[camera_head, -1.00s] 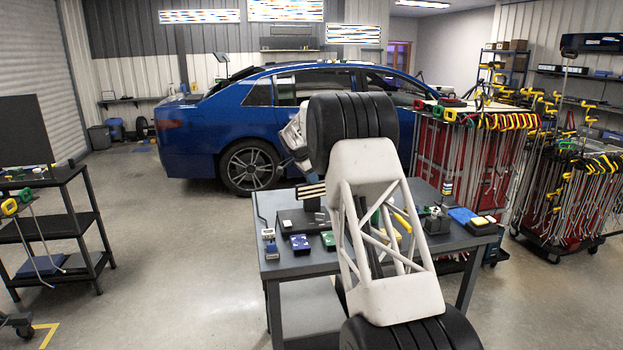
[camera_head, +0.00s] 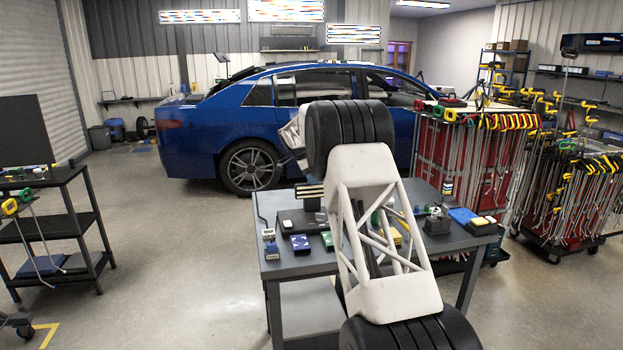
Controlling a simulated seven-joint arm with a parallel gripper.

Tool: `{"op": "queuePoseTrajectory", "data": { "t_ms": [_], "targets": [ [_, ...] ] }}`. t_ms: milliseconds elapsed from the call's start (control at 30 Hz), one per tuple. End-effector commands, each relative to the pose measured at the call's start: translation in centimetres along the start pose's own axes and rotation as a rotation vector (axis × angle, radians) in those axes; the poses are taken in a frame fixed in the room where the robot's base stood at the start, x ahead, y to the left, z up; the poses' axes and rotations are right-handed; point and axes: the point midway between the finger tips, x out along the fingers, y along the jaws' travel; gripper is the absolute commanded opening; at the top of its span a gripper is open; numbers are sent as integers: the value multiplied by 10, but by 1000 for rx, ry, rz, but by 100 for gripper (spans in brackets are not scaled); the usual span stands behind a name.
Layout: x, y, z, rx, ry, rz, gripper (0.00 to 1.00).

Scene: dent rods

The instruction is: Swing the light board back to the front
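A small board with dark and pale stripes (camera_head: 309,190) shows above the back of the grey worktable (camera_head: 330,262). It looks like the light board, but I cannot be sure. My arm's black joint and white lattice link cover its right side and much of the table's middle. White wrist parts of my arm show just left of the black joint, above the striped board. My gripper's fingers are hidden behind my arm. I cannot tell whether they touch the board.
A blue car (camera_head: 225,120) stands behind the table. Small boxes (camera_head: 300,243) and a blue pad (camera_head: 462,215) lie on the tabletop. Racks of rods (camera_head: 475,150) stand close on the right. A dark cart (camera_head: 62,225) stands at the left, with open floor between.

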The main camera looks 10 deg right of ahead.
Motion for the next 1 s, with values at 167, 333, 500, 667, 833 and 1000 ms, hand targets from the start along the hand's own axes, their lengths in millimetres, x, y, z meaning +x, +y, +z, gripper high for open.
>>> {"op": "queuePoseTrajectory", "data": {
  "t_ms": [167, 333, 500, 667, 833, 1000],
  "targets": [
    [1, 0, 0, -1, 0, 1, 38],
    [-1, 0, 0, -1, 0, 1, 38],
    [-11, 0, 0, -1, 0, 0, 38],
    [-28, 0, 0, -1, 0, 0, 38],
    [-51, 0, 1, -1, 0, -1, 38],
    [-68, 0, 1, -1, 0, 1, 38]
  ]
}}
